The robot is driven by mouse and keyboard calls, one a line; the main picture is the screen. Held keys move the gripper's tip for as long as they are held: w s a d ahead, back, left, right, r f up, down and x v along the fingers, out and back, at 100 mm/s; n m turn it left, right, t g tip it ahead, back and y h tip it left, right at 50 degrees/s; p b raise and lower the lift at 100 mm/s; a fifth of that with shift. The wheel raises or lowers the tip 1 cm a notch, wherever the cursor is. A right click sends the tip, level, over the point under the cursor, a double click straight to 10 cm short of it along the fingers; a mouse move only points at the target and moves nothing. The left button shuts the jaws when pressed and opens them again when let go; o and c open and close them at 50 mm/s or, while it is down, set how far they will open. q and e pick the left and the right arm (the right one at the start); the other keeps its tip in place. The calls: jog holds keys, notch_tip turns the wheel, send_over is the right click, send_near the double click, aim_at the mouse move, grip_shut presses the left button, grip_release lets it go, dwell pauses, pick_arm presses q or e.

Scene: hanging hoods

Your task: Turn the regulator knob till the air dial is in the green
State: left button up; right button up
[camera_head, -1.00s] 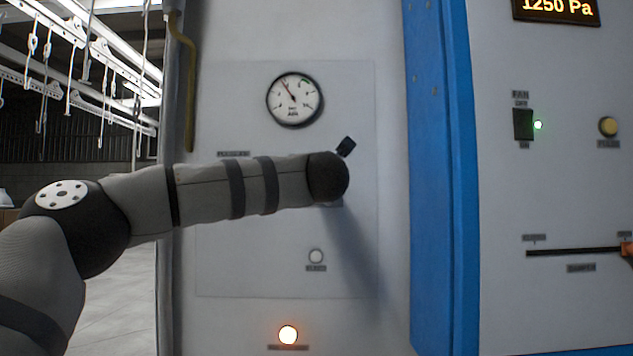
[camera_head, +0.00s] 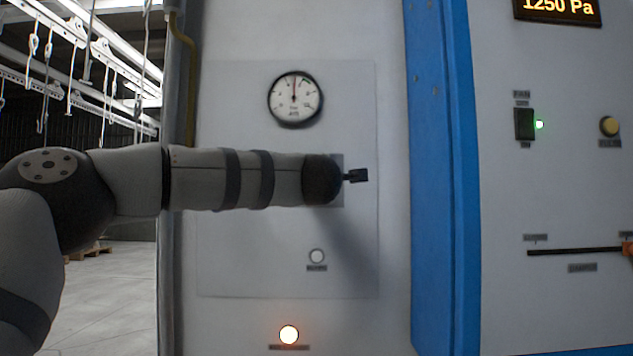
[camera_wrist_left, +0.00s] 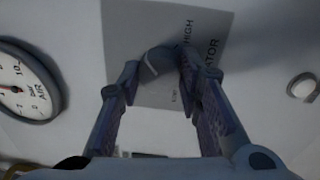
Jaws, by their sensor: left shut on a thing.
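The round air dial (camera_head: 294,98) is on the pale panel in the head view, above my left forearm. Its needle points almost straight up; the green mark sits at the upper right and the needle looks just left of it. The dial also shows at the left edge of the wrist view (camera_wrist_left: 25,85). The grey regulator knob (camera_wrist_left: 158,62) is between the fingertips of my left gripper (camera_wrist_left: 160,70), which is shut on it in front of the label plate (camera_wrist_left: 208,25). In the head view my arm hides the knob and the fingers. My right gripper is not in view.
Below is a white button (camera_head: 316,256) and a lit orange lamp (camera_head: 289,334). A blue post (camera_head: 440,180) stands right of the panel, then a fan switch (camera_head: 524,124), a yellow button (camera_head: 609,126) and a damper slider (camera_head: 575,251). A yellow pipe (camera_head: 191,90) runs at left.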

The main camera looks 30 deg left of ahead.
pick_arm(q)
jog(key=shift+m, duration=0.4)
jog(key=o, duration=1.1)
jog(key=shift+o, duration=0.2)
jog(key=r+v, duration=0.1)
jog(key=v, duration=1.1)
jog(key=shift+f, duration=0.4)
